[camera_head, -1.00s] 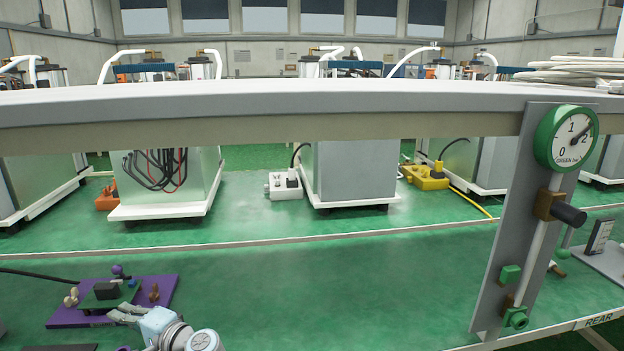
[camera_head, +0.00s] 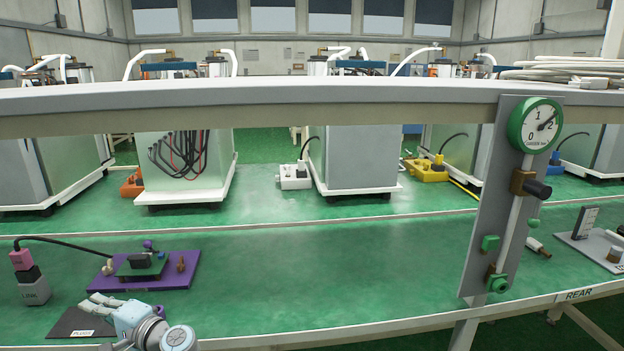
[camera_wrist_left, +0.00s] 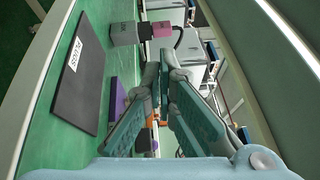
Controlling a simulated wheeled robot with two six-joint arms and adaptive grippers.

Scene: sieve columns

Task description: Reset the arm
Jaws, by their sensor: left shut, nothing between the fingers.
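My left gripper (camera_head: 100,302) is at the lower left of the head view, grey and white. Its fingers are shut and empty, in front of a purple board (camera_head: 180,272) and over or near a dark pad (camera_head: 75,322) with a "PLUGS" label; the exact height is unclear. In the left wrist view the two green-padded fingers (camera_wrist_left: 165,75) reach toward the picture's middle, and the pad (camera_wrist_left: 80,90) lies to their left. My right gripper is not in view.
A grey block with a pink plug (camera_head: 24,262) and black cable stands at the left. A grey upright with a green-rimmed dial (camera_head: 536,126) rises at the right. A raised shelf edge (camera_head: 300,95) crosses the head view. The green bench middle (camera_head: 340,270) is clear.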

